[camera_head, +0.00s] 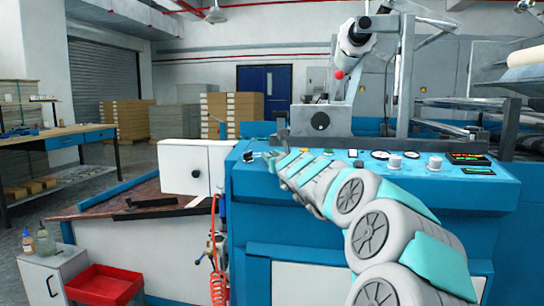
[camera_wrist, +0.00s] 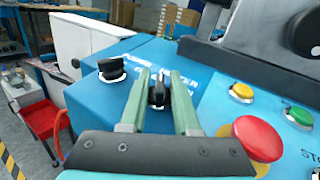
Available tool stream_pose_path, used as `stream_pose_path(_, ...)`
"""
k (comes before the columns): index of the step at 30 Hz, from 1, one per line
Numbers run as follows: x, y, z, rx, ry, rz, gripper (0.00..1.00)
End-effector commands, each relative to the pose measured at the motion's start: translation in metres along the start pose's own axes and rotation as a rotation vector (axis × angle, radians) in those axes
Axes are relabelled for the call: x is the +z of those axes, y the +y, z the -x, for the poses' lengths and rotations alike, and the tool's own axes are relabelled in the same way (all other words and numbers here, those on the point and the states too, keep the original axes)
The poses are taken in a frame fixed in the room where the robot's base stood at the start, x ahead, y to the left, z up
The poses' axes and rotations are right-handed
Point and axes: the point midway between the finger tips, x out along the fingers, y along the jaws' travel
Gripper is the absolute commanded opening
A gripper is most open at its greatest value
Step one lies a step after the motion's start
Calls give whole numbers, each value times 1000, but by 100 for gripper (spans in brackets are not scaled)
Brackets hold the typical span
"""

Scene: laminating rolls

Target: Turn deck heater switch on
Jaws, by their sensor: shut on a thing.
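My gripper (camera_wrist: 160,78) has its two green fingers on either side of a small black switch knob (camera_wrist: 157,94) on the blue control panel (camera_wrist: 100,92). It is shut on this knob. White lettering beside the fingers is partly hidden, so I cannot read the knob's full label or tell its setting for certain. A second black rotary knob (camera_wrist: 111,68) stands free to the left of the fingers. In the head view my gripper (camera_head: 278,155) is at the panel's left end, and the held knob is hidden there.
A large red button (camera_wrist: 257,138) is close to the right finger, with a yellow button (camera_wrist: 241,92) and a green button (camera_wrist: 299,116) beyond. A white cabinet (camera_head: 184,169) adjoins the panel's left side. A red tray (camera_head: 104,284) is lower left.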

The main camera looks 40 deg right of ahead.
Motion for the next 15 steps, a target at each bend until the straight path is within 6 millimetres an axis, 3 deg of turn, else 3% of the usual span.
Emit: stream_pose_path(15, -1, 0, 0, -3, 0, 0, 0)
